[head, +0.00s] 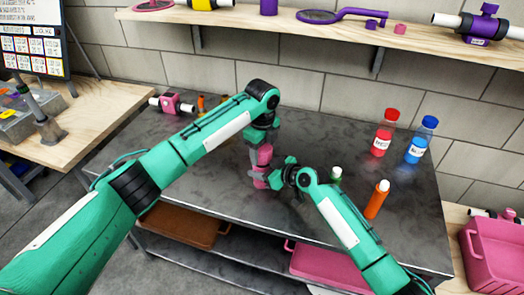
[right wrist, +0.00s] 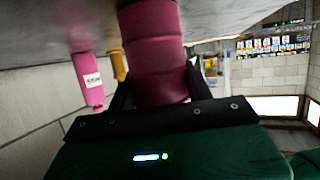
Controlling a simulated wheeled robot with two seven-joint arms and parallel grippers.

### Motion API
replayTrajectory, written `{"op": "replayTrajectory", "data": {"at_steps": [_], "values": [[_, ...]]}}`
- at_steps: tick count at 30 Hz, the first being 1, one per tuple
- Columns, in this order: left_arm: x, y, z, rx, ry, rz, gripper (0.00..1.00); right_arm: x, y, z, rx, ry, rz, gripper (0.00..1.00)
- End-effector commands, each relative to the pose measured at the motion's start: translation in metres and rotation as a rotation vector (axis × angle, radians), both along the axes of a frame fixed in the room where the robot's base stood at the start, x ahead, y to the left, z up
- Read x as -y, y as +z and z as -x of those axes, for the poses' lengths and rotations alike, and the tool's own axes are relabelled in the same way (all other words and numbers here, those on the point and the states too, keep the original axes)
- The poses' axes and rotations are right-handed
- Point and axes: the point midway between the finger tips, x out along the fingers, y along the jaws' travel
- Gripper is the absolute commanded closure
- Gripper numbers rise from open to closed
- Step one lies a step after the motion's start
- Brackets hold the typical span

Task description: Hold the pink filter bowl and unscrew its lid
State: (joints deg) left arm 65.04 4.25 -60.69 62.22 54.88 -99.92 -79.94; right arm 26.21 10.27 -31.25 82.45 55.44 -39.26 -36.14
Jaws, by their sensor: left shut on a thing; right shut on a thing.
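The pink filter bowl (head: 264,155) stands upright near the middle of the dark metal table (head: 330,140). My left gripper (head: 262,148) comes down from above and is shut on the top of the pink piece, at the lid end. The lid is mostly hidden by its fingers. My right gripper (head: 268,178) reaches in from the right, low down, and is shut on the bowl's body. In the right wrist view, which is upside down, the bowl (right wrist: 155,50) sits between the dark fingers. I cannot tell how far the lid is turned.
A green-and-white bottle (head: 336,175) and an orange bottle (head: 377,200) stand close to my right arm. Red (head: 384,135) and blue (head: 421,142) bottles stand farther back. A pink filter fitting (head: 172,103) lies at the back left. A wooden shelf (head: 340,30) runs above.

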Motion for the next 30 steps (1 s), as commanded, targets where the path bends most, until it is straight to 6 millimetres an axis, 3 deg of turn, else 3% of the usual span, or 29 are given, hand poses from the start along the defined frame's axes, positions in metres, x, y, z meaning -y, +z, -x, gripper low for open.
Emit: {"op": "replayTrajectory", "data": {"at_steps": [12,17,26,27,30], "values": [[0.0009,0.0002,0.0008,-0.002,0.653,0.001,0.72,0.0006,0.0001,-0.0004,0.0,-0.001,0.0,1.0],[0.0006,0.0004,0.0007,-0.003,0.749,0.0,0.72,0.0005,-0.0001,-0.0005,0.0,-0.001,0.0,1.0],[0.0005,0.0004,0.0008,-0.002,0.755,0.0,0.72,0.0005,-0.0001,-0.0005,0.0,-0.001,0.0,1.0],[0.0005,0.0004,0.0008,-0.002,0.755,0.0,0.37,0.0005,0.0,-0.0005,0.0,-0.001,0.0,1.0],[0.0004,0.0004,0.0006,-0.002,0.755,0.0,0.23,0.0004,0.0,-0.0004,0.0,-0.001,0.0,1.0]]}}
